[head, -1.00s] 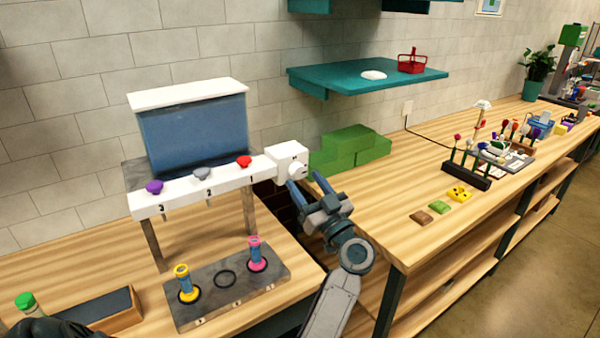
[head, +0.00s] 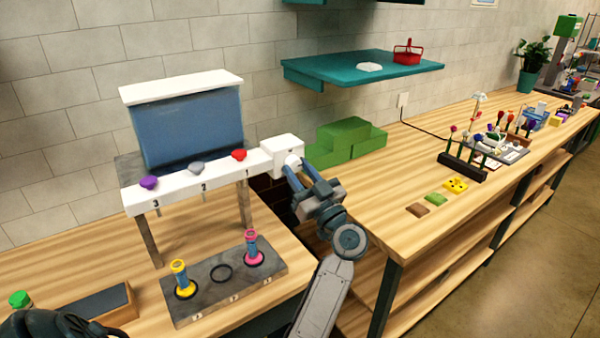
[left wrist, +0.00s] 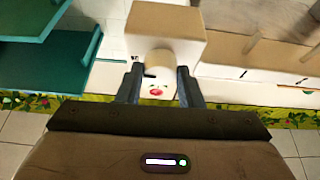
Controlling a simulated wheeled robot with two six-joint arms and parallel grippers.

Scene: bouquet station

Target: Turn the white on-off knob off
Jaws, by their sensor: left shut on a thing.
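The white on-off knob (head: 292,159) sits on the front of a white box (head: 278,146) at the right end of the dispenser's white rail. The left wrist view also shows both fingers of this gripper (left wrist: 160,88) flanking the knob. The fingers partly hide the knob in the head view. My right gripper is not in view.
The dispenser rail (head: 170,192) carries purple (head: 148,182), grey (head: 196,168) and red (head: 239,155) knobs. Green blocks (head: 345,142) stand behind; a teal shelf (head: 365,70) hangs above.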

